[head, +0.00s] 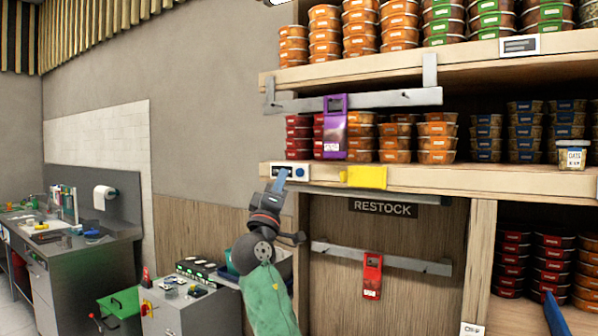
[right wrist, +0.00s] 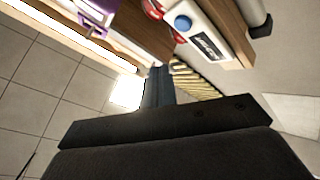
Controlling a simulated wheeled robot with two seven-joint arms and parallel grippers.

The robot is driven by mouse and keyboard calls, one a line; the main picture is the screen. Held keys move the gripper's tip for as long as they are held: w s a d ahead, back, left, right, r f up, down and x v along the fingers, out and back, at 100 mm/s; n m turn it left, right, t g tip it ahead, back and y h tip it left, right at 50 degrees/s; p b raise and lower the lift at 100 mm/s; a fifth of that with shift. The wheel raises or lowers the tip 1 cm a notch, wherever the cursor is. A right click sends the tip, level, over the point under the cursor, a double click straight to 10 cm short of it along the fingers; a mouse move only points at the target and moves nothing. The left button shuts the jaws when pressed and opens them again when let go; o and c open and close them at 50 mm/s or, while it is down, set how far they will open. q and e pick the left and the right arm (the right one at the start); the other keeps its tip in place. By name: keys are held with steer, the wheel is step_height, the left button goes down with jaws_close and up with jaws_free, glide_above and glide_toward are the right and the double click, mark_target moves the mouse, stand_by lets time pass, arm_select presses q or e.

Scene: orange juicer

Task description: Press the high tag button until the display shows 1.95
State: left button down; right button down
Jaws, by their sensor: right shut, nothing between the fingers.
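A white tag (head: 290,172) with a blue button (head: 300,173) sits on the front edge of the middle shelf, at its left end. The right wrist view shows this blue button (right wrist: 183,22) beside a dark display (right wrist: 208,46) whose digits I cannot read. In the right wrist view the fingertips (right wrist: 158,72) appear below the tag, apart from the button. Another tag (head: 520,45) with a dark display is on the upper shelf edge. My left gripper is not in view.
A yellow tag (head: 364,177) is on the middle shelf edge, right of the white tag. A purple device (head: 334,128) hangs from a metal rail above, and a red one (head: 372,275) hangs below. Stacked tubs fill the shelves. A counter (head: 110,255) stands at the left.

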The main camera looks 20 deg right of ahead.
mark_target(300, 173)
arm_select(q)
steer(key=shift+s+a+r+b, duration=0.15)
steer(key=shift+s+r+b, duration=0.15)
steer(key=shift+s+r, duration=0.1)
arm_select(e)
steer(key=shift+w+d, duration=0.7)
steer(key=shift+d, duration=0.15)
steer(key=shift+w+d, duration=0.65)
steer(key=shift+d, duration=0.2)
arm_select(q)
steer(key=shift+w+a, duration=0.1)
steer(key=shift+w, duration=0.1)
